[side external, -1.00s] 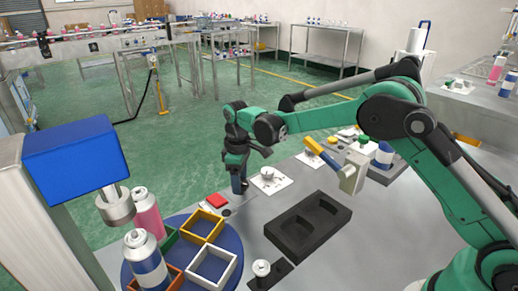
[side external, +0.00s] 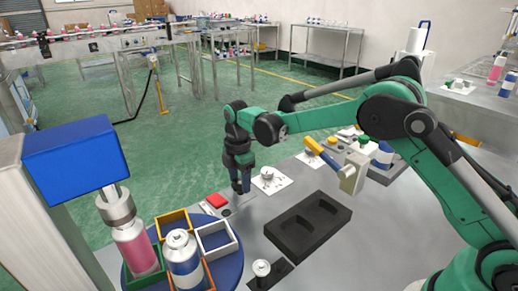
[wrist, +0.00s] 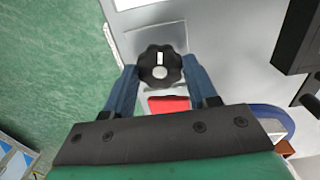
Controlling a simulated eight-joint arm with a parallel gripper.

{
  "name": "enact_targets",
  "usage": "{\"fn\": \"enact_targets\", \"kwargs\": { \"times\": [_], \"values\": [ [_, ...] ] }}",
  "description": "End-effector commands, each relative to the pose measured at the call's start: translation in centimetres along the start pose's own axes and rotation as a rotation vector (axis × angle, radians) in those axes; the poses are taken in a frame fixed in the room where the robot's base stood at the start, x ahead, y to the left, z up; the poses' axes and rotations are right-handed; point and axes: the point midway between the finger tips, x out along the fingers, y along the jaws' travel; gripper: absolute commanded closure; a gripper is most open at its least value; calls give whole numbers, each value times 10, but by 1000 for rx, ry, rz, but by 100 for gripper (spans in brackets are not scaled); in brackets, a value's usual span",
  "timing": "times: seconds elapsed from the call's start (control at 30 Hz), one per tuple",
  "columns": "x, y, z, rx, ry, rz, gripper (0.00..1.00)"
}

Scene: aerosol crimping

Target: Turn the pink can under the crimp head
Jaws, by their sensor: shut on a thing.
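The pink can (side external: 135,250) stands upright in the green square holder on the blue turntable (side external: 230,272), directly below the metal crimp head (side external: 116,206); its top is hidden by the head. A blue and white can (side external: 183,262) stands to its right in an orange holder. My gripper (side external: 241,188) is away from the cans, behind the turntable and pointing down. In the wrist view its blue fingers are shut on a black scalloped knob (wrist: 160,66) with a white mark, one finger on either side.
A red button (side external: 217,200) lies between my gripper and the turntable. Empty yellow (side external: 173,217) and white (side external: 215,240) holders share the turntable. A black tray (side external: 309,228) lies to the right, and a yellow-handled lever (side external: 322,154) stands beyond it.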

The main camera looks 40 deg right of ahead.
Motion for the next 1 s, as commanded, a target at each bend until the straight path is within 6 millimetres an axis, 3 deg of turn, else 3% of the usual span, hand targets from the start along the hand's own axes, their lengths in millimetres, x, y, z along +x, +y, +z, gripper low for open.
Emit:
{"fn": "enact_targets", "kwargs": {
  "times": [0.4,0.93,0.97,1.0],
  "values": [
    [0,0,0,-181,0,-1,100],
    [0,0,0,-203,0,-1,100],
    [0,0,0,-203,0,-1,42],
    [0,0,0,-203,0,-1,31]
  ]
}}
